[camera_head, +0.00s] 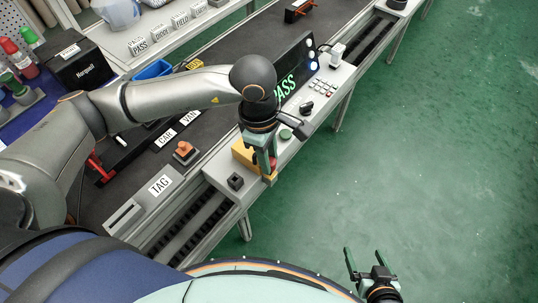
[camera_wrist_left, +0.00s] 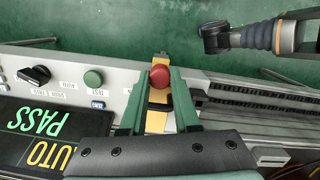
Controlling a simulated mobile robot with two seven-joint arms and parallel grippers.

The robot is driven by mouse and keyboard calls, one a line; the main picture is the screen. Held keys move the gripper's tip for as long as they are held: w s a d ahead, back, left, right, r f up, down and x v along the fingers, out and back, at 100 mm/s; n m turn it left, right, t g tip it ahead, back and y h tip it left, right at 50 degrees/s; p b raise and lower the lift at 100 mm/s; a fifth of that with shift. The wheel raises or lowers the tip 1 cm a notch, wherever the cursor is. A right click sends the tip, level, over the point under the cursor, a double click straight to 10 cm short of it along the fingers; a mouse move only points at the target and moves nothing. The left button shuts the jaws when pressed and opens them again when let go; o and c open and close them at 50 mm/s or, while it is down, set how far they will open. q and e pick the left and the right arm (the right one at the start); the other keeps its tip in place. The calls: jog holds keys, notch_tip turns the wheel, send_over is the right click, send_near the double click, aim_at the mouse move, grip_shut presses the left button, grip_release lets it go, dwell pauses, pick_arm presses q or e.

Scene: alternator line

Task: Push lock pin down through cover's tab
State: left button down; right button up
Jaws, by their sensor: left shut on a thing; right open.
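A yellow box (camera_head: 243,152) stands on the grey console, and it also shows in the left wrist view (camera_wrist_left: 156,122). My left gripper (camera_head: 269,168) points down at the box, its green fingers on both sides of a red round-headed thing (camera_wrist_left: 160,76). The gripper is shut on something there. The red head shows between the fingertips in the left wrist view (camera_wrist_left: 161,78); its lower part is hidden. I cannot make out a pin shaft or the cover's tab. My right gripper (camera_head: 364,254) is open and empty, over the green floor, away from the console.
The console has a green button (camera_wrist_left: 93,78), a black rotary knob (camera_wrist_left: 34,75) and a PASS display (camera_head: 290,78) close by. A small black block (camera_head: 235,181) sits near the console's end.

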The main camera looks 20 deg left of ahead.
pick_arm(q)
jog(key=shift+f+b, duration=1.3)
jog(key=shift+b, duration=0.05)
pick_arm(e)
jog(key=shift+f, duration=1.4)
pick_arm(q)
jog(key=c, duration=0.6)
grip_release()
jog(key=shift+a, duration=0.1)
jog(key=shift+o, duration=0.2)
pick_arm(e)
jog(key=shift+r, duration=0.1)
pick_arm(q)
notch_tip(320, 180, up, 13)
jog(key=a, duration=0.1)
jog(key=shift+w+a+f, duration=0.15)
jog(key=shift+a+f, duration=0.05)
pick_arm(e)
jog(key=shift+w+a+r, duration=0.5)
jog(key=shift+a+r, duration=0.3)
jog(key=shift+a, duration=0.05)
